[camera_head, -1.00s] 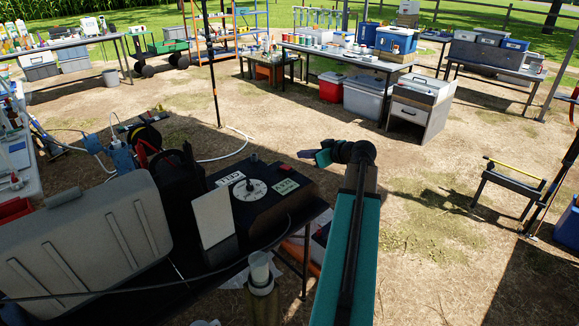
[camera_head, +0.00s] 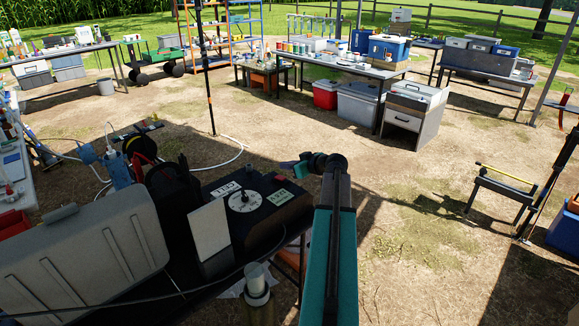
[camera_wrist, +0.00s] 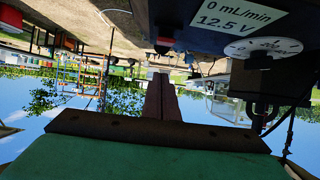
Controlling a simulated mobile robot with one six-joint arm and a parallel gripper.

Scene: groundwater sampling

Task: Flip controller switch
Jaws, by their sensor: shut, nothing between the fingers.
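The controller (camera_head: 262,222) is a dark box with a white dial (camera_head: 244,197) and pale labels, on a black table at lower middle in the head view. Its red switch (camera_head: 280,179) stands at the top right of its face. In the upside-down wrist view, the controller's label (camera_wrist: 238,16) reads "0 mL/min 12.5 V", and a small red part (camera_wrist: 163,48), likely the switch, shows just beyond the fingertips. My gripper (camera_head: 288,166) is shut and empty, just beyond the box's upper right edge. Its fingers (camera_wrist: 161,78) also show in the wrist view. Whether they touch the switch cannot be told.
A white upright panel (camera_head: 209,232) and a grey case (camera_head: 80,255) stand left of the controller. A hose reel (camera_head: 140,150) lies behind on the ground. A pale cylinder (camera_head: 256,280) stands in front.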

